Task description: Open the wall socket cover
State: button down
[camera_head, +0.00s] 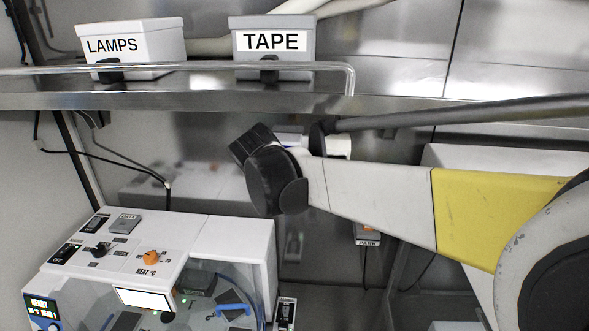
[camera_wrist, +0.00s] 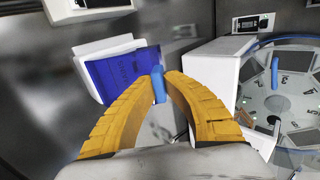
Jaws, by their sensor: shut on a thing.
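The wall socket shows in the wrist view as a white housing (camera_wrist: 93,47) with a dark blue panel (camera_wrist: 128,74) that has faint markings; I take the blue panel to be its cover or face. The panel is tilted in the picture. A lighter blue tab (camera_wrist: 158,86) stands at its right edge. My gripper (camera_wrist: 159,79) has two yellow ribbed fingers closed on this tab from both sides. I cannot tell how far the cover is open.
A white machine (camera_head: 236,240) with an orange knob (camera_head: 151,257) and a glass-topped chamber stands at lower left; its numbered disc (camera_wrist: 272,95) is close right in the wrist view. Above, a metal shelf (camera_head: 200,101) holds the LAMPS box (camera_head: 150,45) and TAPE box (camera_head: 290,62).

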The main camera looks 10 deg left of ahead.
jog(key=shift+s+r, duration=0.15)
jog(key=shift+r, duration=0.9)
jog(key=c, duration=1.7)
grip_release()
jog(key=shift+c, duration=0.2)
